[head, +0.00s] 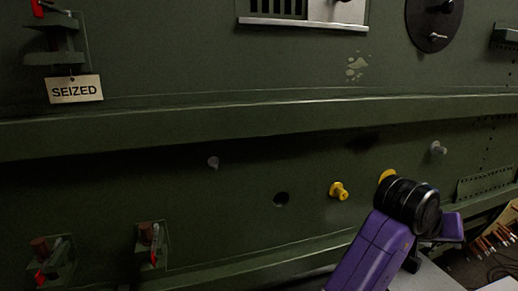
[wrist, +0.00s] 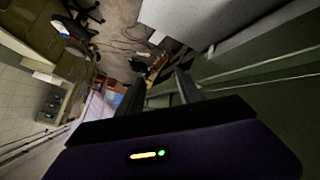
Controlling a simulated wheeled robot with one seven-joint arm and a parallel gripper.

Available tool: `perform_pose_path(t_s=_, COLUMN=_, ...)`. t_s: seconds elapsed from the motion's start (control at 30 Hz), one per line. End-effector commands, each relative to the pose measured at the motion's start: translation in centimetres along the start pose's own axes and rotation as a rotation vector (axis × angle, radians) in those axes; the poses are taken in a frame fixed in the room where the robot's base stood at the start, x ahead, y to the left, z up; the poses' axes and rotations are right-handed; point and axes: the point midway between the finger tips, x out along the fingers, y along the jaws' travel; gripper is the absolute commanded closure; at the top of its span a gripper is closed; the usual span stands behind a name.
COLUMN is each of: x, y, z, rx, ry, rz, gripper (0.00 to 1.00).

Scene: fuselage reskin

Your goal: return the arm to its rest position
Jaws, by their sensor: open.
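My arm is purple with a black joint and rises from the lower right of the head view, in front of the green fuselage wall (head: 240,185). My gripper's fingers do not show clearly in the head view. In the wrist view my gripper (wrist: 160,92) shows two dark fingers set apart, with nothing held between them. The fingers point out over the room's floor (wrist: 120,45), with the green wall (wrist: 265,75) along their right side. No contact between the fingers and anything shows.
A horizontal ledge (head: 230,118) juts out. The wrist view shows chairs (wrist: 85,15) and cables.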

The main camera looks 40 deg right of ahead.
Motion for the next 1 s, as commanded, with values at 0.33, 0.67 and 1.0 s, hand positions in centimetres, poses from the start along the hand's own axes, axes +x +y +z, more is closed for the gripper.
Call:
perform_pose_path(t_s=0.33, x=-2.9, y=-2.4, z=-7.2, rx=-0.243, ry=0.588, rz=0.085, gripper=0.58)
perform_pose_path(t_s=0.67, x=-7.7, y=-10.6, z=-5.0, rx=-0.487, ry=1.007, rz=-0.086, gripper=0.58)
perform_pose_path(t_s=1.0, x=-11.3, y=-17.6, z=6.3, rx=-0.682, ry=1.230, rz=-0.465, gripper=0.58)
